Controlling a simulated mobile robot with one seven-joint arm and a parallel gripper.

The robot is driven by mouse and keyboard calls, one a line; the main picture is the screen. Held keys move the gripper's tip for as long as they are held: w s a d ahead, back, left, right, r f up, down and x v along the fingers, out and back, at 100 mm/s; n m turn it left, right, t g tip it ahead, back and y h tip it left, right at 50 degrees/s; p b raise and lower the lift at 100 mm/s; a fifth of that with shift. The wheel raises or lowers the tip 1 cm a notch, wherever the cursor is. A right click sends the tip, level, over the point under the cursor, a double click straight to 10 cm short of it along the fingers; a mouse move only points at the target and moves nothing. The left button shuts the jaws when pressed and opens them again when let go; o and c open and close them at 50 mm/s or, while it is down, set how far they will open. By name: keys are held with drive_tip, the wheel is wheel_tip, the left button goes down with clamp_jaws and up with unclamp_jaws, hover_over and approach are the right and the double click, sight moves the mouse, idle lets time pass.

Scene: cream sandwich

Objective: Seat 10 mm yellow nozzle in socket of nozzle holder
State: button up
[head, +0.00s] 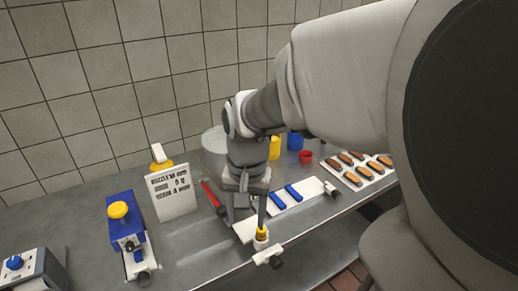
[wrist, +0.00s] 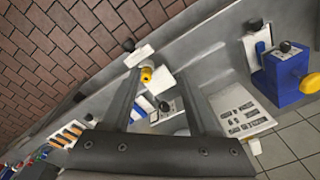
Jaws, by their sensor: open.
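The yellow nozzle (head: 262,234) stands about upright at the white nozzle holder (head: 268,254) near the table's front edge. Its lower end meets the holder's white round part; how deep it sits cannot be seen. My gripper (head: 261,218) is just above the nozzle, pointing down, with a finger close to it. In the wrist view the open fingers (wrist: 158,74) reach toward the table. The nozzle (wrist: 146,75) shows there beside the left fingertip, apparently not clamped. The holder (wrist: 138,56) with its black knob lies just beyond.
A blue device with a yellow knob (head: 119,211) stands left, beside a white printed sign (head: 173,192). A white board with blue-handled tools (head: 293,192) and a tray of filled pastries (head: 346,178) lie right. A large pot (head: 214,146) is behind the arm.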

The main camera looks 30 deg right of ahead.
drive_tip(key=s+a+r+n+t, duration=0.4)
drive_tip(key=s+r+n, duration=0.2)
drive_tip(key=r+n, duration=0.1)
drive_tip(key=shift+s+a+r+t, duration=0.25)
drive_tip(key=shift+s+r+t, duration=0.15)
drive_tip(key=shift+r, duration=0.05)
drive_tip(key=shift+c, duration=0.2)
idle(0.6)
